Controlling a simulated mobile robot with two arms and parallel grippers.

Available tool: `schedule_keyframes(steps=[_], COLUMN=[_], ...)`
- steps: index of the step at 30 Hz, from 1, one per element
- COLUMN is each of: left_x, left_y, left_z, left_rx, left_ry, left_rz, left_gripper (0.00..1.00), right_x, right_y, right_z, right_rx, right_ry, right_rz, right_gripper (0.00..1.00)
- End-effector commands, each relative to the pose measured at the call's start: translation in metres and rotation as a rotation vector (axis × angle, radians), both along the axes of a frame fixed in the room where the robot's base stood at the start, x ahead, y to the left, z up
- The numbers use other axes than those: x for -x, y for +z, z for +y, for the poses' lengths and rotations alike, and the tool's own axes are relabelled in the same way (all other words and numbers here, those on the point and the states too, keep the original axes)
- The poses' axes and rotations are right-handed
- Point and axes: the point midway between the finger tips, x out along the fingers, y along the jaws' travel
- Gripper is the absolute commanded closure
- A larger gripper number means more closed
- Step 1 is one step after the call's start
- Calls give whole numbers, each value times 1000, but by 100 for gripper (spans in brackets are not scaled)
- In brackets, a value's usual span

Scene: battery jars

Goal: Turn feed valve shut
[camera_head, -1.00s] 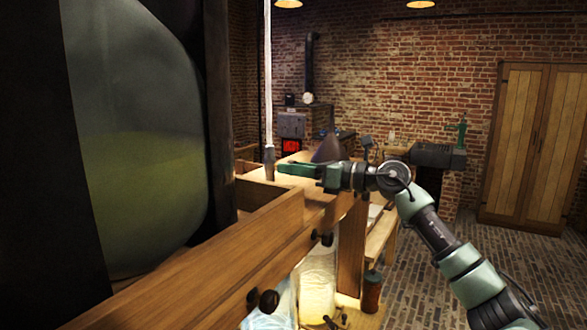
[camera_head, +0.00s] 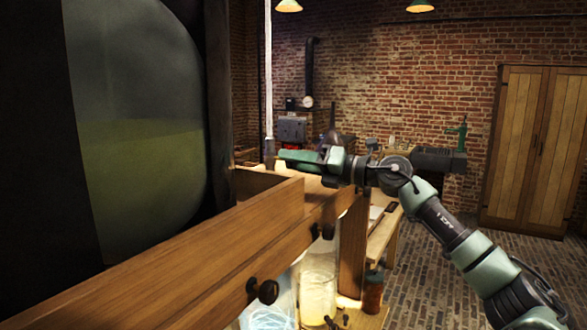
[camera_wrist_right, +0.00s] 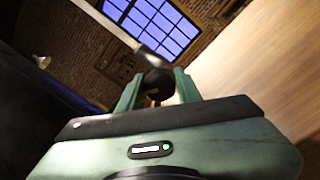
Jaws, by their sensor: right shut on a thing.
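The feed valve sits at the lower end of a thin pale vertical pipe (camera_head: 268,70), behind the wooden box edge. My right gripper (camera_head: 281,158) reaches it from the right, its green fingers at the pipe's lower end. In the right wrist view, a dark round knob (camera_wrist_right: 158,85), which looks like the valve's handle, sits between the two fingers (camera_wrist_right: 156,90). The gripper is shut on it. The fingers hide part of the knob, so its turned angle cannot be read. My left gripper is not in view.
A wooden beam (camera_head: 215,255) with dark knobs runs along the front. A large round glass vessel (camera_head: 140,150) in a dark frame fills the left. Below stand a lit yellowish jar (camera_head: 318,290) and a brown jar (camera_head: 373,292). Open brick floor (camera_head: 480,235) lies to the right.

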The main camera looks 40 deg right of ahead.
Motion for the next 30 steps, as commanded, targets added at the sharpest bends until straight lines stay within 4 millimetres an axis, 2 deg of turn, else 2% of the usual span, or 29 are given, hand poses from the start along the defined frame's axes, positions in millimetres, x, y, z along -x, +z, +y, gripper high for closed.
schedule_keyframes(steps=[1, 18, 30], left_x=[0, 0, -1], left_y=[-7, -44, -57], left_z=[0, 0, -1], left_rx=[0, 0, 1], left_ry=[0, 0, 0], left_rz=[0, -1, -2], left_gripper=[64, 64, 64], right_x=[0, 0, 0], right_y=[-4, -3, -1], right_z=[0, -1, -1], right_rx=[-42, -560, -855], right_ry=[0, -2, -3], right_rz=[14, 161, 246], right_gripper=[100, 100, 100])
